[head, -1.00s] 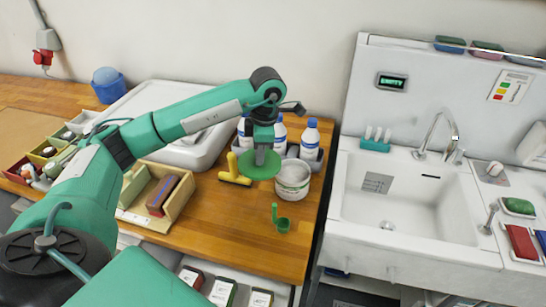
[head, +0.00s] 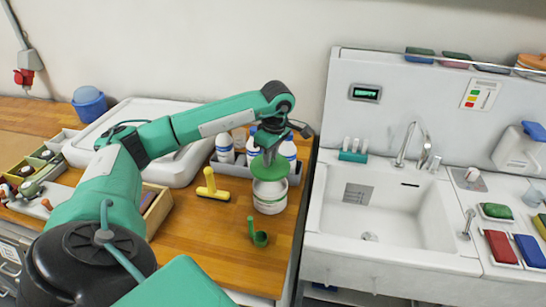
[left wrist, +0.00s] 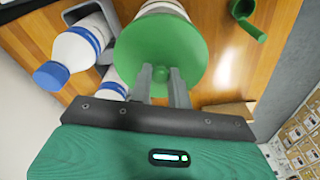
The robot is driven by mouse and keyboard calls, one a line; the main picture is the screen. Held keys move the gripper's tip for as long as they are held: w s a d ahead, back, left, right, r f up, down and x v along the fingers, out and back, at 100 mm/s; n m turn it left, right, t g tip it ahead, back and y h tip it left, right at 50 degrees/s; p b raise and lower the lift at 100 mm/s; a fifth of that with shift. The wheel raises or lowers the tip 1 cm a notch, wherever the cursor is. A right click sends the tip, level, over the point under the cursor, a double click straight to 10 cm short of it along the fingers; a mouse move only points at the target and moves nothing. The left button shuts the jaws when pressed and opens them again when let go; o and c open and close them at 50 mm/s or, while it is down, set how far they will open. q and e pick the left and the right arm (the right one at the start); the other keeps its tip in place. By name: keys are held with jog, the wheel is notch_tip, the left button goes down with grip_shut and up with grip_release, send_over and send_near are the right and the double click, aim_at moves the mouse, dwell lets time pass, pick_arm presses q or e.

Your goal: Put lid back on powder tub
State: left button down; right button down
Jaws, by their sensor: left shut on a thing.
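The green lid (head: 270,168) is a round disc with a small knob, held by my left gripper (head: 271,155) above the white powder tub (head: 269,198). In the left wrist view the two fingers (left wrist: 161,80) are shut on the knob of the lid (left wrist: 160,45). The tub (left wrist: 163,6) shows only at its edge there, mostly hidden by the lid. In the head view the lid covers the back part of the tub's top and sits slightly tilted. I cannot tell whether lid and rim touch. My right gripper is not in view.
White bottles with blue caps (head: 288,150) stand in a grey tray just behind the tub. A yellow brush (head: 212,185) lies to its left and a green scoop (head: 257,234) in front. A sink (head: 385,215) stands to the right across a gap.

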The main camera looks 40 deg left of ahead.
pick_arm(q)
jog(key=shift+f+b, duration=0.8)
jog(key=shift+f, duration=0.8)
jog(key=shift+f+b, duration=0.95)
jog(key=shift+f, duration=0.45)
jog(key=shift+f+b, duration=0.15)
jog(key=shift+b, duration=0.3)
jog(key=c, duration=0.7)
grip_release()
jog(key=shift+c, duration=0.2)
